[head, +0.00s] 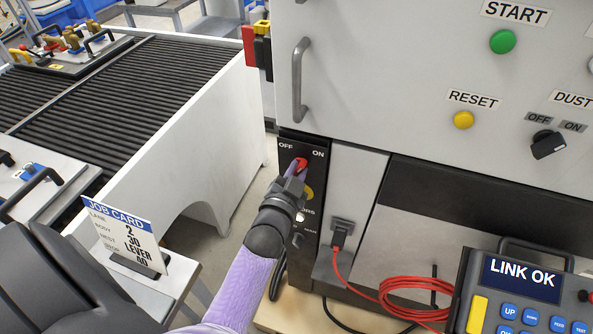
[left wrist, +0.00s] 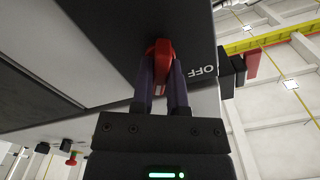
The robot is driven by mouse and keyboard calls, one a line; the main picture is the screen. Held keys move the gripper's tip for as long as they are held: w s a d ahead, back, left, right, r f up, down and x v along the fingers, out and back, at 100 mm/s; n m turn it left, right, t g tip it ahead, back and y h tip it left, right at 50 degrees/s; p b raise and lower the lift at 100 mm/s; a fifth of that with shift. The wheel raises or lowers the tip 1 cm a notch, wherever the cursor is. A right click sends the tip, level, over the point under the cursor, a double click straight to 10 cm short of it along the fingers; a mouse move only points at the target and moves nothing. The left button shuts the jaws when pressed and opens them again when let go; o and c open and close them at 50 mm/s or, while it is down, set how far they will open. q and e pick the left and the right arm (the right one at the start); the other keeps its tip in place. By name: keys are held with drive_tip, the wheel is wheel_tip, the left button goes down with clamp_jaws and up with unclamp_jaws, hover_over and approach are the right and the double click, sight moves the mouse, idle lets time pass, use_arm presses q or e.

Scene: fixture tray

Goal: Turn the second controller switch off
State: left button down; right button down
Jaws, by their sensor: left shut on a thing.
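The black controller panel (head: 325,171) is set low in the grey cabinet, with OFF and ON labels at its top. Its red switch handle (head: 302,162) sits just below and between the two labels. My left gripper (head: 296,170) reaches it from below and is shut on the handle. In the left wrist view, the red handle (left wrist: 158,48) is between the purple fingers of the left gripper (left wrist: 161,74), with the OFF label beside it. The fingers hide part of the handle, so its exact setting is hard to tell. My right gripper is not in view.
A vertical grey door handle (head: 299,80) stands out above the panel. Below it are a yellow knob and smaller controls, partly behind my gripper. A red cable coil (head: 415,292) and a LINK OK pendant (head: 522,285) are at lower right. A roller conveyor (head: 120,100) stands left.

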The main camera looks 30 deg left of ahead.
use_arm(q)
drive_tip(key=shift+n, duration=0.3)
drive_tip(key=shift+r+n+p, duration=0.1)
drive_tip(key=shift+n+p, duration=0.4)
drive_tip(key=shift+n, duration=0.2)
drive_tip(key=n+p, duration=0.1)
drive_tip(key=n, duration=0.2)
drive_tip(key=shift+n, duration=0.3)
drive_tip(key=n+p, duration=0.1)
drive_tip(key=n, duration=0.2)
drive_tip(key=shift+a+n, duration=0.1)
drive_tip(key=shift+n, duration=1.5)
drive_tip(key=c, duration=0.6)
unclamp_jaws()
